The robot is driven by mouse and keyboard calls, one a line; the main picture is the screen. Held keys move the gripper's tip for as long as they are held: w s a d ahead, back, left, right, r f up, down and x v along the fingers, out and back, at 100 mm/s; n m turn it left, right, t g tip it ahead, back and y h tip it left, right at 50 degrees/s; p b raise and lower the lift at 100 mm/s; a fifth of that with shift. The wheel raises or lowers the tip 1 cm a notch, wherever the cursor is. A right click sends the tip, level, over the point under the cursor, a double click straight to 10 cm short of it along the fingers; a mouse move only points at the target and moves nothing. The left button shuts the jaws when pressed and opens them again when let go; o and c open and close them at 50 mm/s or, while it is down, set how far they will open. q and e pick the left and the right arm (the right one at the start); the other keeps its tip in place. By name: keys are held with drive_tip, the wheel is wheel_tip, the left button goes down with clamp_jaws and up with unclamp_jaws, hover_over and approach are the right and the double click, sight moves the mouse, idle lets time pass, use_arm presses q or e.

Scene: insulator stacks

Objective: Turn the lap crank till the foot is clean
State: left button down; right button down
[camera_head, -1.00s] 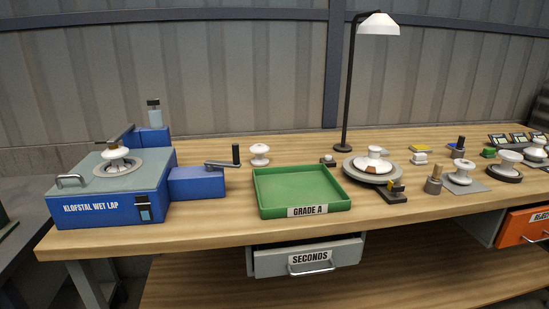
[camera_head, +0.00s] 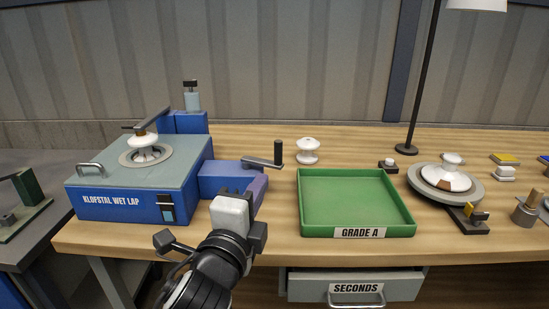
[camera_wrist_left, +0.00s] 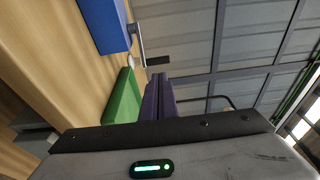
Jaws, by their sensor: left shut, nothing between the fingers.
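The blue wet lap (camera_head: 130,205) stands at the left of the bench, with a white insulator (camera_head: 143,143) on its round plate (camera_head: 128,158) under a dark arm. The insulator's foot is hidden. The lap crank (camera_head: 262,162), a grey arm with an upright black handle (camera_head: 278,152), sits on the blue side box (camera_head: 215,185). In the left wrist view the crank handle (camera_wrist_left: 158,61) shows beyond my fingers. My left gripper (camera_head: 258,184) is shut and empty, its purple fingers in front of the side box, below and left of the handle, apart from it. My right gripper is out of view.
The green Grade A tray (camera_head: 303,225) lies right of the side box, with the ajar Seconds drawer (camera_head: 300,283) below. Another white insulator (camera_head: 307,151) stands behind it. A lamp (camera_head: 426,85) and a round stand (camera_head: 420,187) with an insulator are farther right.

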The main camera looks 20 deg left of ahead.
sight(277, 153)
use_arm(q)
drive_tip(key=w, duration=1.1)
drive_tip(key=shift+a, duration=0.35)
drive_tip(key=shift+f, duration=0.1)
